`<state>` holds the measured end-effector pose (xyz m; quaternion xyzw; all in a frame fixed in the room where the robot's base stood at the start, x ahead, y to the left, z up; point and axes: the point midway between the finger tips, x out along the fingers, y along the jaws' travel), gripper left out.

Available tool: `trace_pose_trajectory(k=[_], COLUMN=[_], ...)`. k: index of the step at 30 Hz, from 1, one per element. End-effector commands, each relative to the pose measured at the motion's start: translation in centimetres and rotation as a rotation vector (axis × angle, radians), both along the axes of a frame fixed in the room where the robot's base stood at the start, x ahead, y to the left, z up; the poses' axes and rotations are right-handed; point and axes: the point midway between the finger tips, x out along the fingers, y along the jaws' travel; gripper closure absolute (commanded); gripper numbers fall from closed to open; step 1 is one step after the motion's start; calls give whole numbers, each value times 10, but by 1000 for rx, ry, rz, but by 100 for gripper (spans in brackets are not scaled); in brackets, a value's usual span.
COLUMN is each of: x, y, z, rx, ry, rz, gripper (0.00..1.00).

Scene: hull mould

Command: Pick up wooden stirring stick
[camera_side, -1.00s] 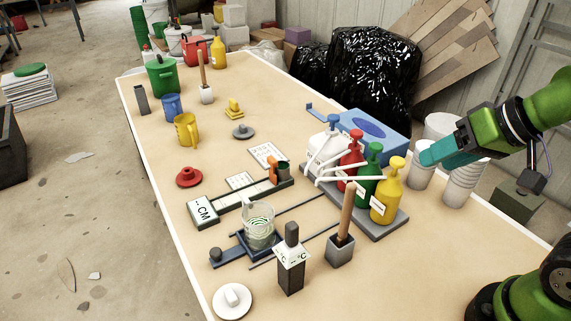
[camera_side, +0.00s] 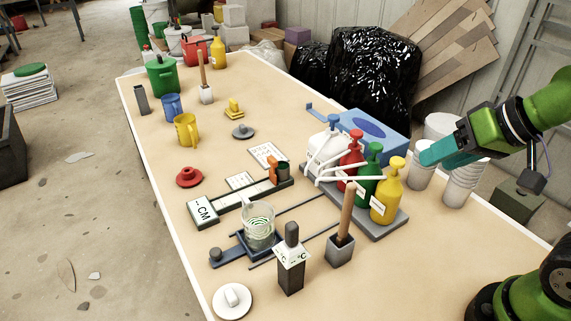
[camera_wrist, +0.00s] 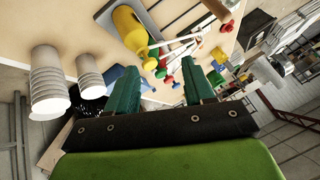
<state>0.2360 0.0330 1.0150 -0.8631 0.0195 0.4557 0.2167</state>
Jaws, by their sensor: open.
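A wooden stirring stick (camera_side: 346,208) stands upright, slightly tilted, in a small grey block holder (camera_side: 340,251) in front of the pump bottles. My gripper (camera_side: 426,159) is at the right, raised above the stacked cups and apart from both sticks. In the wrist view my gripper (camera_wrist: 158,82) shows two teal fingers spread apart with nothing held between them.
White, red, green and yellow pump bottles (camera_side: 388,190) stand on a grey tray (camera_side: 379,232) between my gripper and the near stick. Stacked cups (camera_side: 462,185), a glass beaker (camera_side: 259,228) and a black thermometer stand (camera_side: 291,270) are nearby. The table's front right is clear.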

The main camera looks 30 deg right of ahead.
Motion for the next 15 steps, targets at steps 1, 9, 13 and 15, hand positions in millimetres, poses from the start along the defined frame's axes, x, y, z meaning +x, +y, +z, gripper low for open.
trace_pose_trajectory(k=[1,9,13,15], x=[0,0,8,19], y=[0,2,19,37], z=[0,0,-5,1], rx=[0,0,-15,-48], ry=[0,2,47,89], rz=[0,7,84,159], gripper=[49,51,51,51])
